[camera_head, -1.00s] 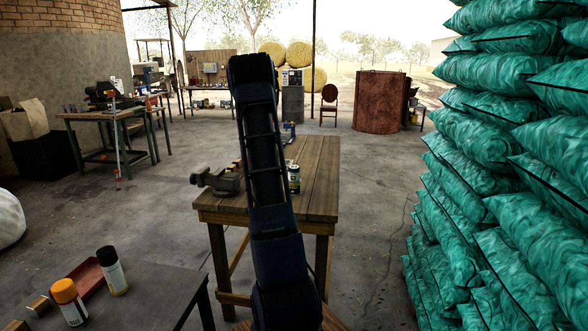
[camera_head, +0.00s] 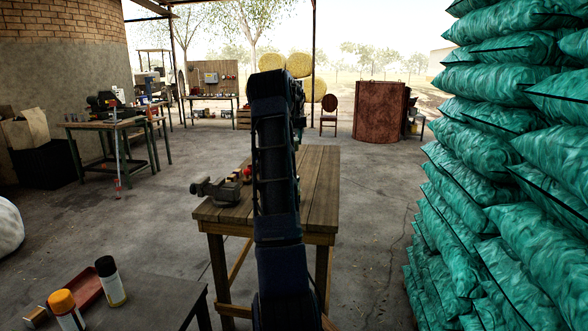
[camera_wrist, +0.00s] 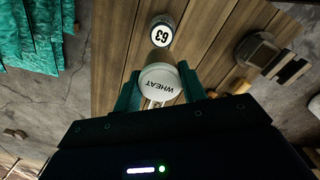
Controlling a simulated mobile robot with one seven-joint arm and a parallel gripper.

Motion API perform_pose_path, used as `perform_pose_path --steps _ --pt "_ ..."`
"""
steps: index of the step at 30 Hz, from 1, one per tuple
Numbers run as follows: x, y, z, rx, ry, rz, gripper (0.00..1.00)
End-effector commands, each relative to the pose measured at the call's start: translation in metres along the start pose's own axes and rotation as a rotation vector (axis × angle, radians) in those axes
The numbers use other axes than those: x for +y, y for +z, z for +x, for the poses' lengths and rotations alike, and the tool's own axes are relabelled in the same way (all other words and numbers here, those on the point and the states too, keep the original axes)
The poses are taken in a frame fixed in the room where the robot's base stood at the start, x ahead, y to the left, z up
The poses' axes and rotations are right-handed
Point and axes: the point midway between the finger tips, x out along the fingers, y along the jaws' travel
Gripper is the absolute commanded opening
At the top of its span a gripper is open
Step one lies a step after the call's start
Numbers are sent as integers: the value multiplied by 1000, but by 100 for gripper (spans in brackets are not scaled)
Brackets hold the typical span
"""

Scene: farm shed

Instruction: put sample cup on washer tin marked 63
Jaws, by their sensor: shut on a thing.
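The white sample cup, marked WHEAT (camera_wrist: 160,82), is between the green fingers of my gripper (camera_wrist: 160,88) in the wrist view. My gripper is shut on it. The washer tin marked 63 (camera_wrist: 162,32) stands on the wooden table just beyond the cup, towards the top of the wrist view. The cup appears apart from the tin; its height above the table is hard to tell. In the head view my arm covers the cup, the tin and the gripper.
The wooden table (camera_head: 318,195) carries a vise (camera_head: 218,190) at its left edge, with small red items (camera_head: 247,172) beside it. A stack of green sacks (camera_head: 500,170) rises at the right. A dark bench with spray cans (camera_head: 110,280) is at the lower left.

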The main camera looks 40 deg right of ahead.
Motion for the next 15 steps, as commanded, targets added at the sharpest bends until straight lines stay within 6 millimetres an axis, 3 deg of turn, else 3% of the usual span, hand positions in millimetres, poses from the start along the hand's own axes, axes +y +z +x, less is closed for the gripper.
perform_pose_path --steps 9,15 --pt "-2 0 67 -2 -1 0 18" --pt "-2 0 87 0 0 -1 18"
